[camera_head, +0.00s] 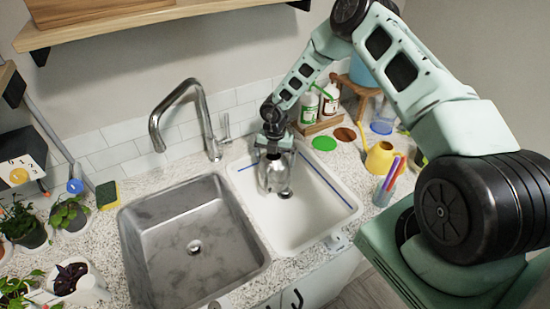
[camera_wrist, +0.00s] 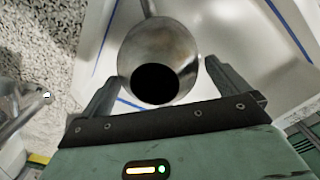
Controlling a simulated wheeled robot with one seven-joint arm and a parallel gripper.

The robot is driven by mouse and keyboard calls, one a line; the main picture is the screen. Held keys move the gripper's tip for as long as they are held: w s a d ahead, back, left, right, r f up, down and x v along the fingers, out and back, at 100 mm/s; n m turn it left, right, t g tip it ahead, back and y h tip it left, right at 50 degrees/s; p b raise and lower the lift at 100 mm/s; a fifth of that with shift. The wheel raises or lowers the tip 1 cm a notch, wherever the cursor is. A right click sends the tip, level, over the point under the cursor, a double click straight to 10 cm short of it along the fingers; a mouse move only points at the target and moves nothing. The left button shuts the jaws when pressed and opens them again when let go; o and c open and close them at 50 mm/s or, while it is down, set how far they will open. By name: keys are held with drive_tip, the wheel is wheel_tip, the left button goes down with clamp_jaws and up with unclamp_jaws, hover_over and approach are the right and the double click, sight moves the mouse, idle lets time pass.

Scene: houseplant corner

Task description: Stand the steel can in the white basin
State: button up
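The steel can (camera_head: 275,178) is inside the white basin (camera_head: 312,232), near its drain, and looks upright. In the wrist view the can (camera_wrist: 160,48) shows from above, with its dark round mouth toward the camera. My gripper (camera_head: 274,154) is right above the can, its fingers pointing down. In the wrist view my gripper (camera_wrist: 160,70) has one finger on each side of the can, with a narrow gap showing between fingers and can, so it looks open. The can's base is hard to see, so I cannot tell exactly how it meets the basin floor.
The larger steel sink (camera_head: 170,232) and faucet (camera_head: 205,120) are left of the basin. A yellow watering can (camera_head: 379,158), a cup of pens (camera_head: 386,190) and bottles (camera_head: 308,106) stand to the right and behind. Potted plants (camera_head: 70,214) line the left.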

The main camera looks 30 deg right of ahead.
wheel_tip(320, 180, up, 11)
drive_tip(key=b, duration=0.4)
drive_tip(key=w+a+r+n+t, duration=0.3)
drive_tip(key=a+r+n+t, duration=0.1)
drive_tip(key=a+r+n, duration=0.3)
drive_tip(key=s+a+r+n+t+y, duration=0.15)
drive_tip(key=s+a+r+n, duration=0.35)
drive_tip(key=a+n, duration=0.55)
drive_tip(key=s+a+r+n+t+y, duration=0.1)
drive_tip(key=s+a+r+n+y, duration=0.3)
drive_tip(key=a+n, duration=0.6)
drive_tip(key=s+a+r+n+g, duration=0.1)
drive_tip(key=s+n+g, duration=0.1)
drive_tip(key=s+n, duration=0.7)
drive_tip(key=s+a+r+n+g, duration=0.1)
drive_tip(key=s+r+n+g, duration=0.15)
drive_tip(key=s+n, duration=0.6)
drive_tip(key=s+d+f+n+g+h, duration=0.1)
drive_tip(key=s+d+n+h, duration=0.4)
drive_tip(key=s, duration=0.7)
drive_tip(key=d+n+g, duration=0.1)
drive_tip(key=d+n, duration=0.1)
drive_tip(key=d, duration=0.1)
drive_tip(key=shift+f+n, duration=0.3)
drive_tip(key=shift+n, duration=0.1)
